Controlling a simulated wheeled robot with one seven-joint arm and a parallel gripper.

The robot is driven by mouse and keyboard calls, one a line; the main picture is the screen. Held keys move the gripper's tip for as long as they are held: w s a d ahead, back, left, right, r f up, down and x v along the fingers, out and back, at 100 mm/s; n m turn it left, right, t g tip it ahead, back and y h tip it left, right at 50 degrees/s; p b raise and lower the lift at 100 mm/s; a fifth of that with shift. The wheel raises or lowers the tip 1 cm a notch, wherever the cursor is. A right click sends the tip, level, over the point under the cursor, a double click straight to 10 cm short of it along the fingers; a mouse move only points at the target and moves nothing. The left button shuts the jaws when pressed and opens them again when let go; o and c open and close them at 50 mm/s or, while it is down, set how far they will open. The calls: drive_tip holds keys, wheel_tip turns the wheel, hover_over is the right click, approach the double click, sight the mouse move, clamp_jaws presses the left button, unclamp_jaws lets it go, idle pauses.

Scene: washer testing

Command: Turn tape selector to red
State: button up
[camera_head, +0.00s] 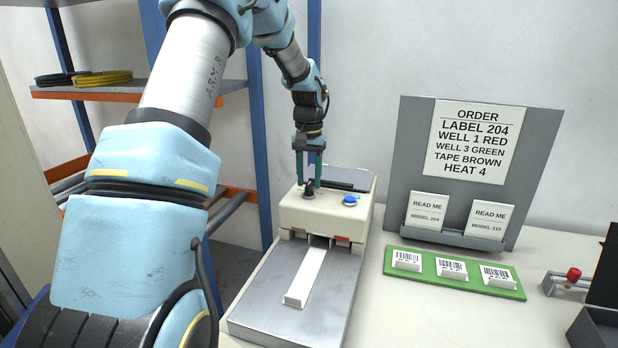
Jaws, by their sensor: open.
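The tape selector looks to be the dark knob (309,193) on top of the cream machine (322,213). My gripper (309,181) points down at it, its teal fingers open with a gap between them. The fingertips are at the knob, seemingly on either side of it; I cannot tell whether they touch it. The knob's pointing direction is too small and partly hidden to read. On the machine's front, a small red patch (342,240) shows to the right of the slot, and a darker patch to the left.
A blue button (351,200) sits right of the knob. A white strip (306,277) lies on the metal plate (262,312). The order sign (476,141) reads "TAPE BROWN". A green tray (455,274) holds barcode labels. A blue-framed shelf stands left.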

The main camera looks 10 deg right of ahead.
drive_tip(key=shift+f, duration=0.65)
clamp_jaws()
